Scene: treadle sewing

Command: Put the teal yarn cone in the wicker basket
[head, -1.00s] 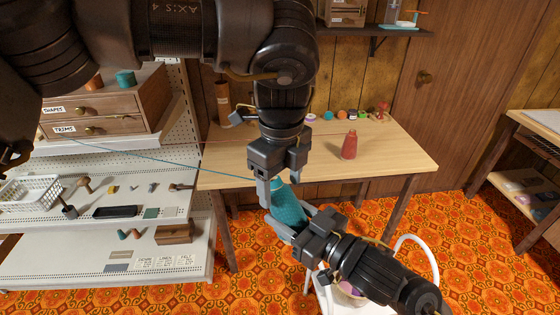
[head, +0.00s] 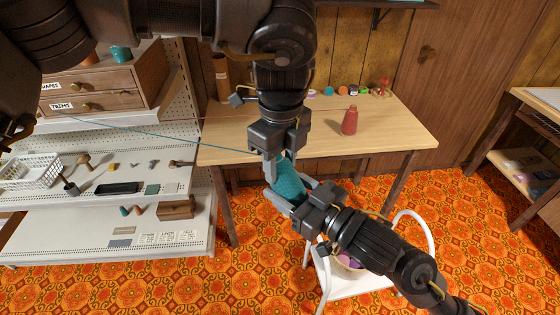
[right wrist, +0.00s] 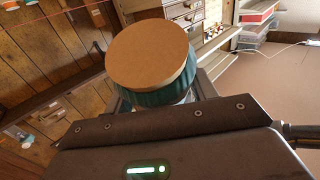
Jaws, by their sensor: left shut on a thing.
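The teal yarn cone (head: 289,181) hangs above the floor in front of the wooden table. My left gripper (head: 271,170) points down and is shut on its upper part. My right gripper (head: 292,193) reaches up from below with its fingers on either side of the cone's lower part; I cannot tell whether they grip it. In the right wrist view the cone's round cardboard base (right wrist: 150,52) faces the camera. A basket (head: 347,262) with purple contents sits low at the right, mostly hidden behind my right forearm.
The basket is on a white stand (head: 362,285) with a curved handle. A red bottle (head: 350,121) and several small spools stand on the table (head: 385,140). A white pegboard shelf (head: 150,235) is at left. A teal thread (head: 170,139) stretches toward the cone.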

